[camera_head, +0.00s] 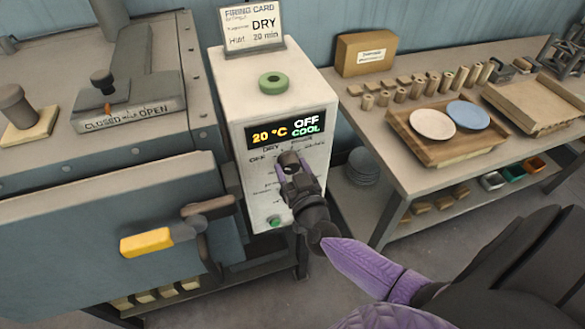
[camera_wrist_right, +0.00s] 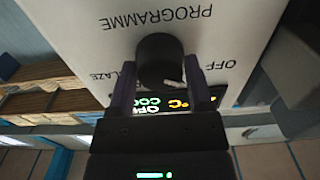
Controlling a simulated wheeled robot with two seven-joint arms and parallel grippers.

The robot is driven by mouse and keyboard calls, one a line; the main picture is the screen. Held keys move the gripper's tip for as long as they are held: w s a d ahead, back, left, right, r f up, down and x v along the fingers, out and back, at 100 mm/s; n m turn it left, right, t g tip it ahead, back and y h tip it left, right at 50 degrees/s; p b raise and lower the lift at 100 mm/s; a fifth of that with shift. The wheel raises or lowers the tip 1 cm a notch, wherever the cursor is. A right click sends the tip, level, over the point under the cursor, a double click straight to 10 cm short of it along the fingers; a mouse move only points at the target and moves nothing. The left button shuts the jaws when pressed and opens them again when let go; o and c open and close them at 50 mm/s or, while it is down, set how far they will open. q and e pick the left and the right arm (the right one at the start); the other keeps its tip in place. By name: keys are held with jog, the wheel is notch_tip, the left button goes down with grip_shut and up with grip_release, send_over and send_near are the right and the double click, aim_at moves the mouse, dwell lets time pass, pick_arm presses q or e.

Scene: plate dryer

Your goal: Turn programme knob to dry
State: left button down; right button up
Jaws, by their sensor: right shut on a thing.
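The programme knob (camera_head: 289,159) is a dark round knob on the front of the white control box (camera_head: 301,93), below its display. It also shows in the right wrist view (camera_wrist_right: 160,58), upside down, under the word PROGRAMME. My right gripper (camera_wrist_right: 162,92) has its purple fingers on either side of the knob, shut on it; it also shows in the head view (camera_head: 291,172). A pale mark on the knob points down and right in the wrist view. The DRY label is hidden there by my gripper. The display (camera_head: 290,130) reads 20 °C, OFF, COOL. My left gripper is out of view.
A firing card (camera_head: 251,26) on the box reads DRY, 20 min. A green knob (camera_head: 273,83) is on top, a green button (camera_head: 275,222) low on the front. A grey kiln (camera_head: 110,200) with a yellow handle stands left; a table (camera_head: 375,120) with plates stands right.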

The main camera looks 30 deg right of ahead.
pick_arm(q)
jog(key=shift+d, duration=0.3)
pick_arm(e)
jog(key=shift+m, duration=0.3)
jog(key=m, duration=0.2)
jog(key=shift+m, duration=0.3)
jog(key=m, duration=0.2)
jog(key=shift+m, duration=1)
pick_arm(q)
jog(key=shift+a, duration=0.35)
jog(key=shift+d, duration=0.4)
pick_arm(e)
jog(key=shift+m, duration=0.4)
